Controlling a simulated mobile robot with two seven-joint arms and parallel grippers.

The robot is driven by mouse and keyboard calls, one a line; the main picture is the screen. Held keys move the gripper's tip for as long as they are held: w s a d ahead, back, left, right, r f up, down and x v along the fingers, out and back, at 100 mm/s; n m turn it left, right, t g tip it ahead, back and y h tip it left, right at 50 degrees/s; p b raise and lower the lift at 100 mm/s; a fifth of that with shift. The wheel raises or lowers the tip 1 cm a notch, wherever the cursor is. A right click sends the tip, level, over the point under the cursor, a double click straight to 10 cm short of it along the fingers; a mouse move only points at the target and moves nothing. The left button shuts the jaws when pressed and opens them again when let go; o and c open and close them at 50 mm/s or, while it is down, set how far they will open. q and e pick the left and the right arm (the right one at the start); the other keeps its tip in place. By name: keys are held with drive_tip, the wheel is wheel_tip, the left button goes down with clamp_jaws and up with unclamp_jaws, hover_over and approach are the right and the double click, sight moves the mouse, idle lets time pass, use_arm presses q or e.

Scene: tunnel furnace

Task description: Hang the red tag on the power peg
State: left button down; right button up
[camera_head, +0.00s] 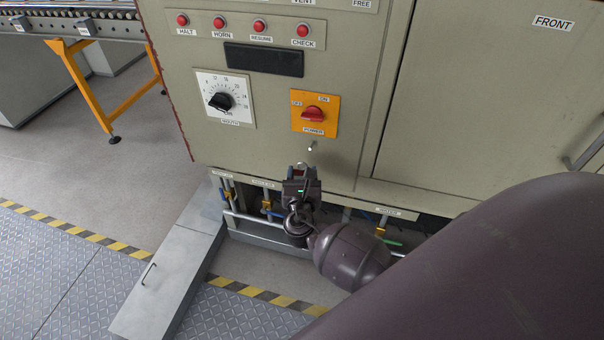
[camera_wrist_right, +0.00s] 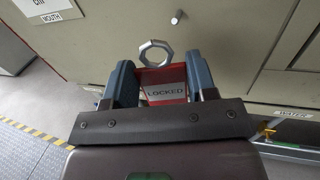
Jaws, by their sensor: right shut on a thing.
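The red tag (camera_wrist_right: 164,92) reads LOCKED and has a silver octagonal ring (camera_wrist_right: 155,57) at its top. My right gripper (camera_wrist_right: 160,85) is shut on the tag, one blue finger on each side, with the ring standing above the fingers. In the head view my right gripper (camera_head: 301,174) is in front of the lower edge of the panel, just below the power peg. The power peg (camera_head: 311,146) is a short metal pin under the orange POWER switch (camera_head: 315,113). In the right wrist view the peg (camera_wrist_right: 178,17) is bare, above and slightly right of the ring, apart from it.
A black dial (camera_head: 221,101) marked MOUTH and red buttons (camera_head: 260,26) are on the same panel. Pipes with yellow valves (camera_head: 266,207) run below it. A grey sloped cover (camera_head: 172,263) lies on the floor at left. My arm fills the lower right.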

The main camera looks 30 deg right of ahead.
drive_tip(key=shift+w+d+f, duration=0.1)
drive_tip(key=shift+w+d, duration=0.25)
drive_tip(key=shift+d, duration=0.1)
drive_tip(key=shift+w+d+f+b, duration=0.2)
drive_tip(key=shift+w+d+b, duration=0.65)
drive_tip(key=shift+w+d, duration=0.55)
drive_tip(key=shift+w+d+f+b, duration=0.2)
drive_tip(key=shift+w+d+b, duration=0.6)
drive_tip(key=shift+w+d, duration=0.55)
use_arm(q)
drive_tip(key=shift+w+d+f, duration=0.1)
drive_tip(key=shift+w+f, duration=0.2)
drive_tip(key=shift+f, duration=0.3)
drive_tip(key=shift+w+d+f, duration=0.1)
drive_tip(key=shift+w+f, duration=0.15)
drive_tip(key=shift+f, duration=0.3)
use_arm(e)
drive_tip(key=shift+w+d+f, duration=0.1)
drive_tip(key=shift+d+f, duration=0.2)
drive_tip(key=shift+d, duration=0.25)
use_arm(q)
drive_tip(key=shift+s+f, duration=0.15)
drive_tip(key=shift+s, duration=0.15)
use_arm(e)
drive_tip(key=o, duration=1.1)
drive_tip(key=shift+c, duration=0.2)
use_arm(q)
drive_tip(key=shift+w, duration=0.15)
